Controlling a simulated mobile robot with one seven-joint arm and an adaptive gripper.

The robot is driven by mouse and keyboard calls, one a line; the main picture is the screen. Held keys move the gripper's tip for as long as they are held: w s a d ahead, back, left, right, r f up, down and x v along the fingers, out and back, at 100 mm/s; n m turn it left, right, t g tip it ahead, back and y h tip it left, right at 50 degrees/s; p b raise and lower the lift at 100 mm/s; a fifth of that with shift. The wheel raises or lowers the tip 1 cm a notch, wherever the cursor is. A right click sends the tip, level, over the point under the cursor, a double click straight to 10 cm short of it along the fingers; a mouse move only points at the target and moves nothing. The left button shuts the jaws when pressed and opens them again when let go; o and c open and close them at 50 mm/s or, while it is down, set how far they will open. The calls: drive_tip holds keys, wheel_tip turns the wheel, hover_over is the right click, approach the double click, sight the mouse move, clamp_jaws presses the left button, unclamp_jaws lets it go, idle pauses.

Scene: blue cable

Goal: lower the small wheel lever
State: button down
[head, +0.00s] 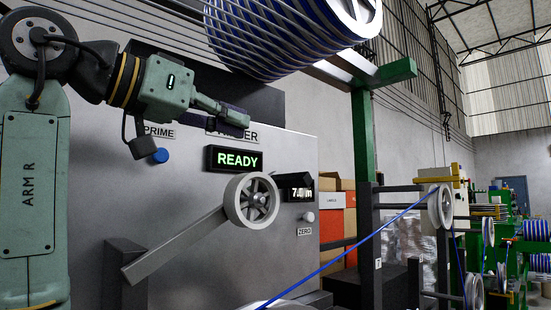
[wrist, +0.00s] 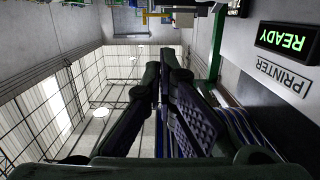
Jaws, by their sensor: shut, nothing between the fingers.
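The small wheel lever (head: 180,245) is a grey bar on a dark post in the head view. It slopes up to the right and carries a light grey spoked wheel (head: 251,200) at its upper end. The wheel stands in front of the grey machine panel, below the lit READY display (head: 234,159). My gripper (head: 240,117) is shut and empty, above the wheel and apart from it, pointing right. The wrist view shows its dark fingers (wrist: 164,62) together; the lever does not show there.
A blue cable (head: 350,248) runs from the bottom middle up to a pulley (head: 440,206) at right. A large blue-and-white spool (head: 290,35) hangs above. A green post (head: 363,150) stands right of the wheel. A blue PRIME button (head: 160,155) sits below my arm.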

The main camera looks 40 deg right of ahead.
drive_tip(key=shift+d, duration=0.2)
drive_tip(key=d+f+p, duration=0.3)
drive_tip(key=d+f, duration=0.1)
drive_tip(key=d, duration=0.8)
drive_tip(key=shift+w, duration=0.45)
drive_tip(key=shift+w+d+f, duration=0.1)
drive_tip(key=shift+f, duration=0.1)
